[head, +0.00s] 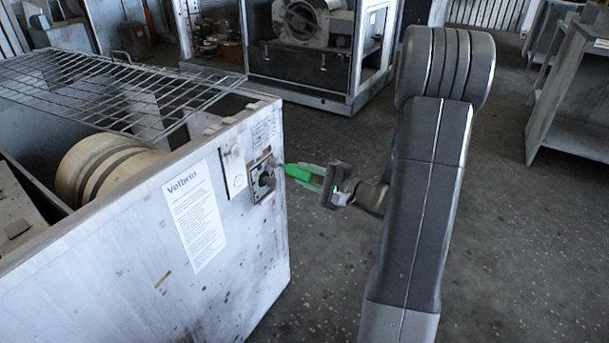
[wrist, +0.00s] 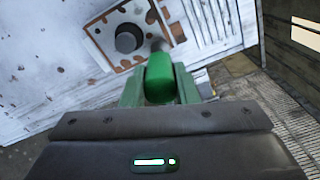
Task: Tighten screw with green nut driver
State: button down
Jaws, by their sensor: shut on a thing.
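The green nut driver (head: 302,174) is held in my gripper (head: 322,180), pointing left at the white housing's front panel. It also shows in the wrist view (wrist: 160,78), between the two green-toned fingers of my gripper (wrist: 160,88). Its tip is close to the edge of a small plate (head: 262,180) with a dark round knob (head: 266,179). In the wrist view the plate (wrist: 135,33) and knob (wrist: 129,38) lie just beyond the driver, to the upper left. The screw is hidden near the driver's tip. I cannot tell whether the tip touches it.
The white housing (head: 150,260) carries a paper label (head: 194,215). A wire rack (head: 120,85) lies across its open top, over a cream cylinder (head: 100,165). Another blower cabinet (head: 310,60) stands behind, and a grey shelf unit (head: 570,100) at right. The floor between is clear.

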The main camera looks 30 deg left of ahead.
jog(key=d+b, duration=0.1)
jog(key=d, duration=1)
jog(key=shift+s+d+b, duration=0.4)
jog(key=shift+s, duration=0.05)
dwell(0.8)
